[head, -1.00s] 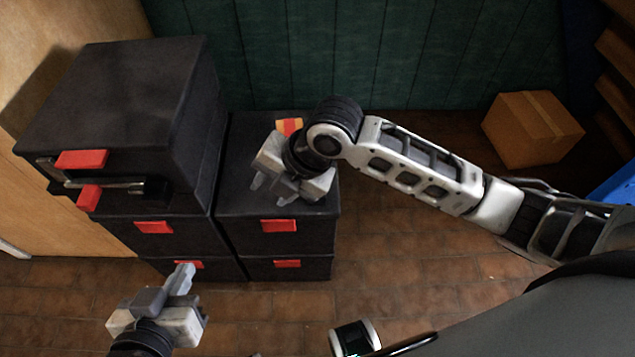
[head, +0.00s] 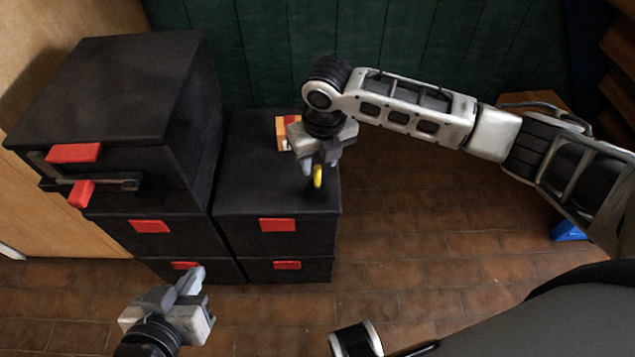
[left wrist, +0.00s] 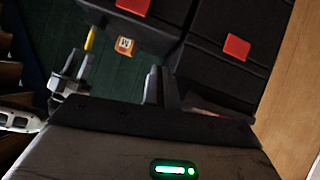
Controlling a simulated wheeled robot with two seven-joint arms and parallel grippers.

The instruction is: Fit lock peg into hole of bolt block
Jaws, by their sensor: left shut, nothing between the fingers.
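A yellow peg (head: 318,177), which I take as the lock peg, hangs from my right gripper (head: 316,163), whose fingers are shut on it. It points down above the front of the low right cabinet. It also shows in the left wrist view (left wrist: 90,40), sticking out from the right fingers (left wrist: 72,66). A bolt with a rod and red parts (head: 74,153) sits on the front of the tall left cabinet. The dark block (head: 124,188) at its right end seems to be the bolt block; I cannot make out its hole. My left gripper (head: 190,282) is shut and empty, low in front of the drawers.
The tall black cabinet (head: 120,85) stands left of the low black cabinet (head: 255,165); both have red drawer handles. A small orange box (head: 284,128) lies on the low cabinet, partly behind my right gripper.

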